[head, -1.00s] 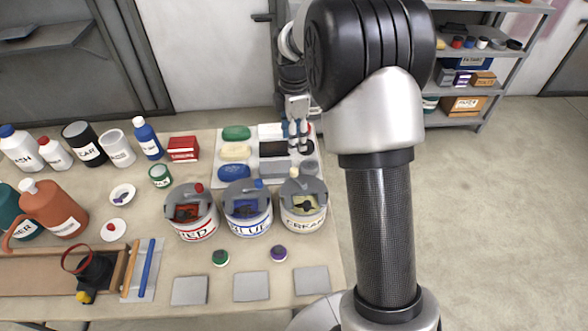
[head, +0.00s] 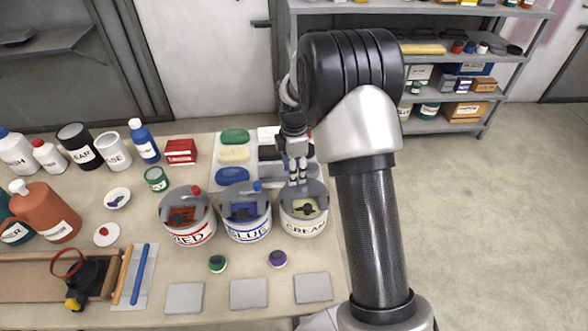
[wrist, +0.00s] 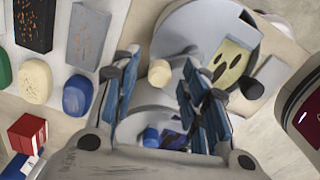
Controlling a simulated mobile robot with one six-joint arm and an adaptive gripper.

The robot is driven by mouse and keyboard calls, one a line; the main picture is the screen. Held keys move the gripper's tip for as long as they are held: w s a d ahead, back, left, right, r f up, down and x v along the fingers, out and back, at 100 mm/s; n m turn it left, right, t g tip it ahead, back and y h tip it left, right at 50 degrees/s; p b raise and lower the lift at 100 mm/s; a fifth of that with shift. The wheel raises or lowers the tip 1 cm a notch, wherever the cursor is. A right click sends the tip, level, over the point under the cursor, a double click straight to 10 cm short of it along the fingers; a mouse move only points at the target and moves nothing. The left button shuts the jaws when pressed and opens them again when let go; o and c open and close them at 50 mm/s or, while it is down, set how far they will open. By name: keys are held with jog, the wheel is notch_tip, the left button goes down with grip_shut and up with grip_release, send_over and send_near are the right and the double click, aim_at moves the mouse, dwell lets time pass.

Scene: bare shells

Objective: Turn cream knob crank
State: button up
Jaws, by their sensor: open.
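The cream pot (head: 303,228) stands at the right end of a row of three labelled pots; its grey crank lid (wrist: 185,30) shows in the wrist view. The cream knob (wrist: 160,73) is upright on that lid, between my two fingers in the picture, with gaps on both sides. It is hidden behind my gripper (head: 298,180) in the head view. My gripper is open and points down over the cream lid; I cannot tell how far the fingertips are above it. My fingers with blue pads also show in the wrist view (wrist: 160,62).
The blue pot (head: 246,230) with a blue knob (head: 257,186) stands close left, then the red pot (head: 189,233). A tray with coloured blocks (head: 232,155) lies behind. Several grey tiles (head: 313,287) and small jars (head: 278,259) lie in front.

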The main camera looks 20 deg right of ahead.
jog(key=shift+c, duration=0.5)
grip_shut()
